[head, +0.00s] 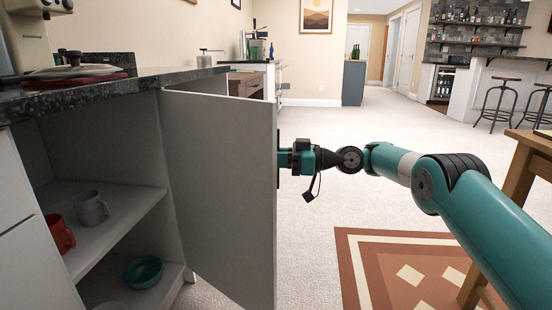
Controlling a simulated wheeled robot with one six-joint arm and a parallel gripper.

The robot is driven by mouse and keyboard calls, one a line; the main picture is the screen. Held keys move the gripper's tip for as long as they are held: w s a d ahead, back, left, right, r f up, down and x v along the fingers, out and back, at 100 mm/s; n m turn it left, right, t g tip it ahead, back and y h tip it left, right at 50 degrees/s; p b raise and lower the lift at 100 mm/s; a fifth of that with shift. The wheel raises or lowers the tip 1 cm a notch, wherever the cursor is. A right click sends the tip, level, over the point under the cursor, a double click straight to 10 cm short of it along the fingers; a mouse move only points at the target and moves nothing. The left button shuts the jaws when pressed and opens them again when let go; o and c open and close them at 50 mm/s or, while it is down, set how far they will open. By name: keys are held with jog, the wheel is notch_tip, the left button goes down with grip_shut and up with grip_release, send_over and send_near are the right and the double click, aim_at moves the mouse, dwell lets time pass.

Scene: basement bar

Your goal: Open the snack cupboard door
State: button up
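The snack cupboard door (222,190) stands wide open, its plain grey inner face towards the camera. A thin dark strip, perhaps the handle, shows along its free edge. My gripper (288,159) is at that free edge, on the door's outer side. Its fingertips are hidden behind the edge, so I cannot tell whether they hold the handle. The open cupboard (90,140) has shelves inside. A grey mug (91,208) and a red mug (59,234) stand on a shelf, with a teal bowl (142,271) lower down.
A dark countertop (110,86) above the cupboard carries a lidded pan (75,70). A patterned rug (400,265) lies right of the door, with a wooden table (520,170) at the right edge. The carpet beyond is clear towards the bar stools (495,103).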

jog(key=o, duration=0.3)
jog(key=shift+a, duration=0.2)
jog(key=shift+o, duration=0.2)
jog(key=shift+d, duration=0.3)
notch_tip(320, 180, up, 20)
jog(key=p, duration=0.9)
